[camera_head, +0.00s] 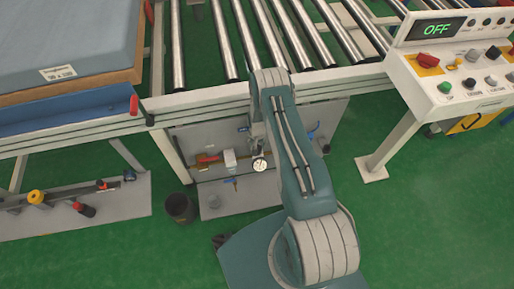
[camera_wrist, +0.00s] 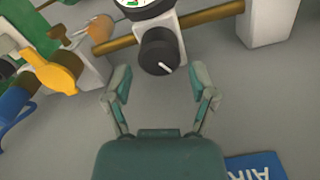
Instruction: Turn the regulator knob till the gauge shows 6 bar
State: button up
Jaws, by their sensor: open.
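The black regulator knob (camera_wrist: 157,56) sits below a light grey regulator body (camera_wrist: 150,28) in the wrist view. Its white pointer mark slants toward the lower right. The gauge (camera_wrist: 142,6) is at the top edge of the wrist view, mostly cut off, so its reading cannot be told. The gauge's white dial also shows in the head view (camera_head: 260,165), too small to read. My gripper (camera_wrist: 160,82) is open and empty, its two fingertips spread just below the knob in the picture, one to each side. In the head view my arm hides the gripper, and the knob cannot be made out.
A brass pipe (camera_wrist: 208,14) runs behind the regulator. A yellow valve lever (camera_wrist: 58,75) and a blue handle (camera_wrist: 14,106) are at the left. A blue AIR sign (camera_wrist: 256,166) is at lower right. A roller conveyor (camera_head: 220,45) stands above the panel; a control console (camera_head: 455,75) is at right.

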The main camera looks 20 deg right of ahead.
notch_tip(320, 180, up, 9)
dwell(0.3)
jog(key=shift+f, duration=0.1)
dwell(0.4)
